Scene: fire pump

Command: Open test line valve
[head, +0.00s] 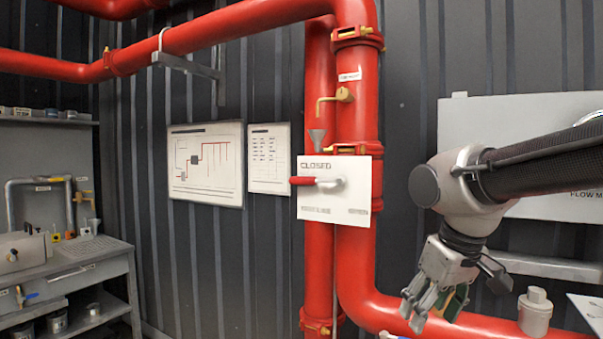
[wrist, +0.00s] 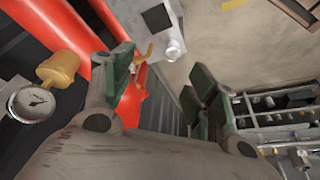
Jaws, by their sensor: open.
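The valve handle (head: 303,181) is a red grip on a silver hub (head: 330,182), lying level and pointing left. It is mounted on a white plate (head: 334,206) marked "CLOSED", in front of the red vertical pipes. My gripper (head: 432,308) is open and empty, low and to the right of the plate, clearly apart from it. In the wrist view, the green-padded fingers of my gripper (wrist: 162,70) stand spread. I cannot tell whether the valve handle shows in the wrist view.
A thick red pipe (head: 355,270) runs down and bends right below my gripper. A small brass valve (head: 343,95) sits above the plate. A grey cabinet (head: 480,120) is behind my arm. A workbench (head: 100,262) stands at left. A gauge (wrist: 32,102) shows in the wrist view.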

